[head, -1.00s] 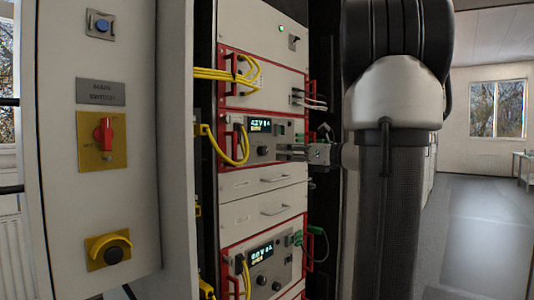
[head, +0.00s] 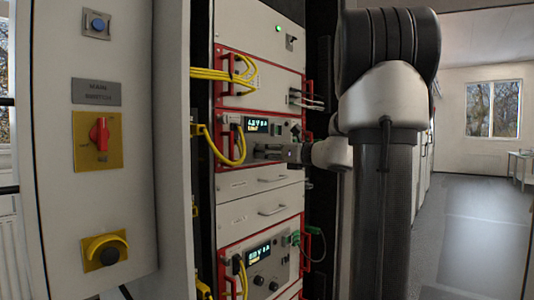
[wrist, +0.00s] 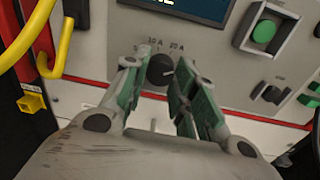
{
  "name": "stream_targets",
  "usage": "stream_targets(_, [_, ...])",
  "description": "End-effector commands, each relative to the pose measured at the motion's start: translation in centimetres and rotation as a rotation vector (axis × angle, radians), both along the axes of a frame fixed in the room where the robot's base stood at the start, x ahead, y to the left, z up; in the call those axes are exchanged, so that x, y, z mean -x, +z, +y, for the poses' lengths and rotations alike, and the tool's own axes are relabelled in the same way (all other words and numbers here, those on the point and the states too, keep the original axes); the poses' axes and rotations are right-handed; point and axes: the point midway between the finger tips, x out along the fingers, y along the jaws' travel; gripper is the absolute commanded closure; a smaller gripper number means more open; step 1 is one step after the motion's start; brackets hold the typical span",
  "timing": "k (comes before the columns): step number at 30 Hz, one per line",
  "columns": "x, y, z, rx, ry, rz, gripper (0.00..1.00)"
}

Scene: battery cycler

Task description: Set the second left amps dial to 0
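The amps dial (wrist: 160,70) is a small black knob on the light panel in the wrist view, with a white pointer line and marks reading 10 A and 20 A above it. The pointer line aims to the right and slightly down. My gripper (wrist: 156,72) has its green-padded fingers on either side of the dial, apart from each other. A small gap seems to show at the left finger; contact at the right one is unclear.
Yellow cables (head: 240,150) hang left of the unit. A second unit with a display (head: 258,252) is below. The main switch (head: 99,133) is on the left cabinet.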

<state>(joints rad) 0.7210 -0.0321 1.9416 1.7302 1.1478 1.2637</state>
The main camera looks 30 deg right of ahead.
Motion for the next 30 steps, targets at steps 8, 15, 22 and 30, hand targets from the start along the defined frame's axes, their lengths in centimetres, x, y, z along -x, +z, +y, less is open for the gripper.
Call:
stream_targets(8, [0.01,-0.01,-0.02,0.007,0.000,-0.002,0.96])
stream_targets(15, [0.01,0.00,-0.02,0.077,0.000,-0.027,0.96])
stream_targets(22, [0.01,0.04,-0.02,0.236,0.000,-0.086,0.96])
stream_targets(30, [0.01,0.07,-0.03,0.478,0.000,-0.172,0.96])
